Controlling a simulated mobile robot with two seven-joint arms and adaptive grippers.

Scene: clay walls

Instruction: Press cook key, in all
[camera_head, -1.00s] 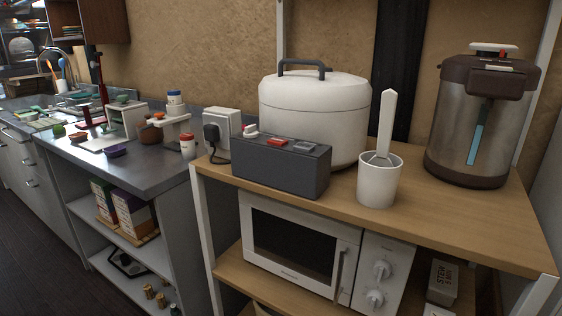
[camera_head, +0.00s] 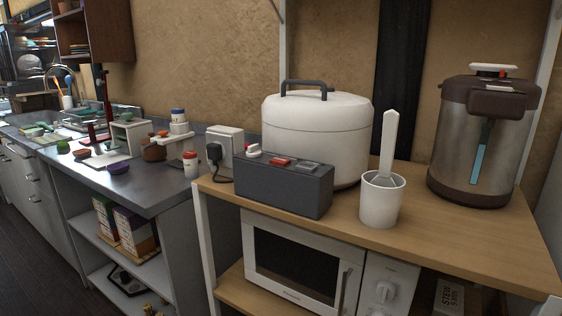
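A dark grey control box (camera_head: 283,190) stands on the wooden shelf top, in front of a large white rice cooker (camera_head: 316,128) with a dark lid handle. On the box's top are a white knob (camera_head: 254,151), a red key (camera_head: 280,161) and a grey key (camera_head: 307,168). I cannot read any label on the keys, so I cannot tell which is the cook key. The box hides the lower front of the cooker. Neither of my grippers shows in the head view.
A white cup (camera_head: 381,199) with a paddle (camera_head: 389,145) stands right of the box. A steel hot-water pot (camera_head: 485,135) is at the far right. A plug and socket block (camera_head: 225,150) are left of the box. A microwave (camera_head: 290,262) sits below. The front shelf edge is clear.

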